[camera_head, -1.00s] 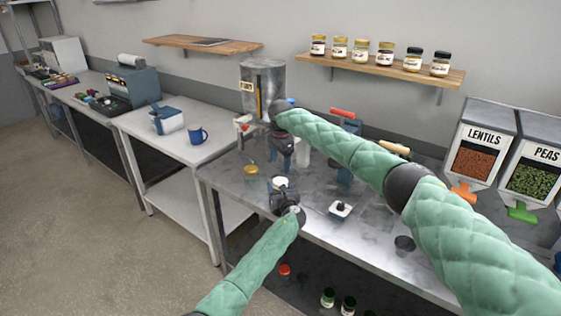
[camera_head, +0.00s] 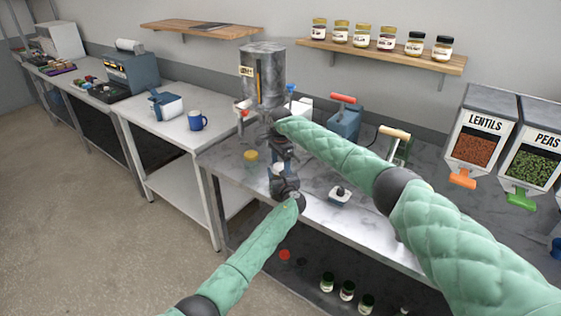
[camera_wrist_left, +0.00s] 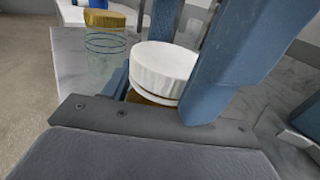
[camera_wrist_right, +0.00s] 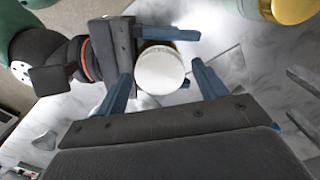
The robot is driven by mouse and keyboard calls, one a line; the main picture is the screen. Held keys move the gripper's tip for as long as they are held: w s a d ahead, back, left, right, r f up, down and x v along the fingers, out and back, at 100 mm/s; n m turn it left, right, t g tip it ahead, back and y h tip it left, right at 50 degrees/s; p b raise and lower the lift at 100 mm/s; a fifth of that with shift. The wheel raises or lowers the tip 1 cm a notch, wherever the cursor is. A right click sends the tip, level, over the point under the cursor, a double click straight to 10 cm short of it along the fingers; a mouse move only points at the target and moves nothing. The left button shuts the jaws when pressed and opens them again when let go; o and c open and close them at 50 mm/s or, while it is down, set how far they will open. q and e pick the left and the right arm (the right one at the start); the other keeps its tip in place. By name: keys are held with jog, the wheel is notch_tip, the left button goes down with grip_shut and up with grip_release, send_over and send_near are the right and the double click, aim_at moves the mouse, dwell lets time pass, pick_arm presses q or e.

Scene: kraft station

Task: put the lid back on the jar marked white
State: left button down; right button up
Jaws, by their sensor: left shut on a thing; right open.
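A white round lid (camera_wrist_left: 165,68) sits on top of a brownish jar body (camera_wrist_left: 150,99) between my left fingers; I cannot tell whether it is fully seated. The lid also shows from above in the right wrist view (camera_wrist_right: 160,70) and partly in the head view (camera_head: 277,169). No marking on the jar is readable. My left gripper (camera_head: 280,175) is shut on the jar from the side, low over the marble bench. My right gripper (camera_wrist_right: 161,74) is open above, its fingers on either side of the lid with gaps between.
A glass jar with a gold lid (camera_head: 250,155) stands close on the left; it also shows in the left wrist view (camera_wrist_left: 105,20). A grey metal canister (camera_head: 263,72) stands behind my grippers. A small white-based item (camera_head: 339,195) sits to the right. The bench's front edge is near.

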jog(key=c, duration=1)
jog(key=shift+m, duration=0.3)
